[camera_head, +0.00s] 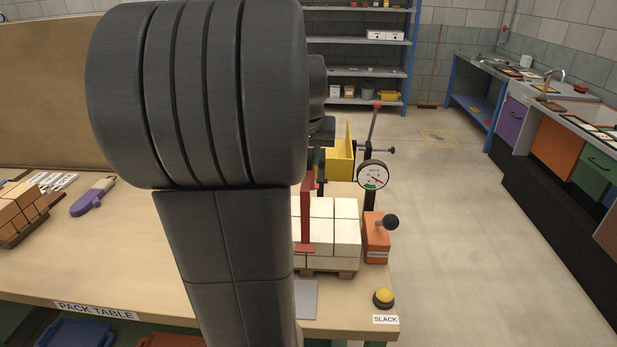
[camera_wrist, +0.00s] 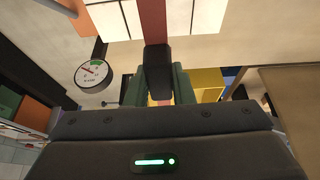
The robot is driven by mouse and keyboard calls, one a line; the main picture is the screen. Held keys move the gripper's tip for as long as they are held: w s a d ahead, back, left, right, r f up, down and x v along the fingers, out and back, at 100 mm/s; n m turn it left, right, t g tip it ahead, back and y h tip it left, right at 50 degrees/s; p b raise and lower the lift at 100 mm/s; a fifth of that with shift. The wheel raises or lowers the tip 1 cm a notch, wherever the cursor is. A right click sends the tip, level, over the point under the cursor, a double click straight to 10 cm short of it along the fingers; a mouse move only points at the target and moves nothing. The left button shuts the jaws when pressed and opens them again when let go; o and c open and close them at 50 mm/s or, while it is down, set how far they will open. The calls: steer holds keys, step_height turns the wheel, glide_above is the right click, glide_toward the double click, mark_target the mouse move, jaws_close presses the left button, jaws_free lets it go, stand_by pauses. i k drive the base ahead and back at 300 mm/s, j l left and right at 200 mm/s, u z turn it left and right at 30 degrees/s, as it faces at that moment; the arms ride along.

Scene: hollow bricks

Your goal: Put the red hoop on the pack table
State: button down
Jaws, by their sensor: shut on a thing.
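The red hoop (camera_head: 307,212) shows in the head view as a narrow upright red band with a short foot, in front of or against a pack of white bricks (camera_head: 347,228). My gripper (camera_wrist: 158,72) is shut on the hoop, whose red band (camera_wrist: 153,20) runs up from the jaws in the wrist view. The white bricks sit on a small wooden pallet on the pack table (camera_head: 130,250). My arm hides much of the hoop and gripper in the head view. I cannot tell whether the hoop goes around the pack or touches the table.
A dial gauge (camera_head: 372,175), an orange lever box (camera_head: 376,237), a yellow button (camera_head: 383,297) and a yellow bin (camera_head: 340,165) stand near the pack. Brown bricks (camera_head: 20,212) and a purple-handled tool (camera_head: 93,197) lie left. The table is bare between them and my arm.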

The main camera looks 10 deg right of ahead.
mark_target(125, 257)
steer(key=i+j, duration=0.1)
steer(key=j, duration=0.75)
steer(key=i+j, duration=0.1)
steer(key=j, duration=1.6)
steer(key=i, duration=0.05)
